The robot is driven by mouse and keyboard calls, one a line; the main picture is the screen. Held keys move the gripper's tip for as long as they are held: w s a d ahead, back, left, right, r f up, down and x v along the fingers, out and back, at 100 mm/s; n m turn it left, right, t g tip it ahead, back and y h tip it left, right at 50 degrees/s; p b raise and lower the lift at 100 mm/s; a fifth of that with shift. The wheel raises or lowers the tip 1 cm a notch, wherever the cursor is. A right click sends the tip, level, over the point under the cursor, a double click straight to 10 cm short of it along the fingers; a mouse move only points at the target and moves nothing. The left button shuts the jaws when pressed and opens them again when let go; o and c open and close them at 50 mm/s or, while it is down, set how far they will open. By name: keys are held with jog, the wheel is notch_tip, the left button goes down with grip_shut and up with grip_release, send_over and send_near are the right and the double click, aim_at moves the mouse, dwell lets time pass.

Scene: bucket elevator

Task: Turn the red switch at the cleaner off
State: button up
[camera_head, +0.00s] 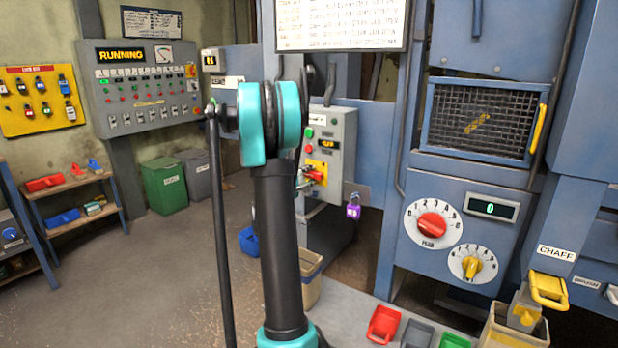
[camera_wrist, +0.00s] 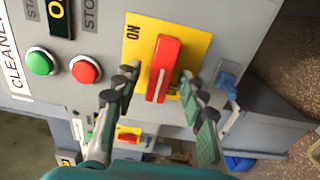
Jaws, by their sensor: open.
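The red switch (camera_wrist: 163,70) is a red bar handle on a yellow plate (camera_wrist: 140,45), on the grey cleaner control box (camera_wrist: 105,30). In the wrist view the bar runs nearly up and down the picture, and "ON" is printed at the plate's left. Another marking beside the right finger is mostly hidden. My gripper (camera_wrist: 157,76) is open, with one fingertip on each side of the bar; I cannot tell whether either touches it. The head view shows the switch (camera_head: 318,173) small, with the gripper (camera_head: 303,180) at its left, partly hidden by my arm.
A green button (camera_wrist: 41,62) and a red button (camera_wrist: 86,70) sit beside the switch plate. A purple padlock (camera_head: 353,207) hangs right of the box. A big panel (camera_head: 140,95) reading "RUNNING" stands at the back left. Floor at left is open.

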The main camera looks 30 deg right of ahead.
jog(key=v, duration=1.2)
jog(key=shift+s+f, duration=0.1)
